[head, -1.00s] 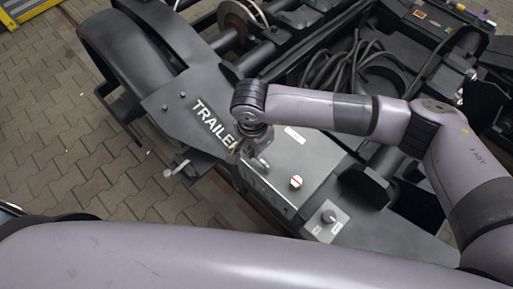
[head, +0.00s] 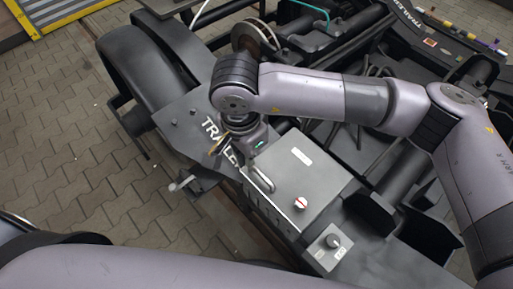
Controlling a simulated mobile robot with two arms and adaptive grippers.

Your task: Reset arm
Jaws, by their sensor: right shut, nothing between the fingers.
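My right arm reaches in from the right over the dark bogie (head: 165,120), with its wrist bent down above the grey box (head: 310,175) on the bogie frame. My right gripper (head: 262,182) points down at the left part of this box. Its fingers are small and partly hidden by the wrist; they look shut and empty. I cannot tell whether they touch the box. A large link of my left arm crosses the bottom of the picture. My left gripper is not in view.
The box has a red-and-white knob (head: 300,203). A smaller box with a round knob (head: 333,241) is below it. A lever (head: 184,182) sticks out at the bogie's left side. Paving (head: 60,130) lies open at left, and a yellow-edged platform (head: 60,12) is top left.

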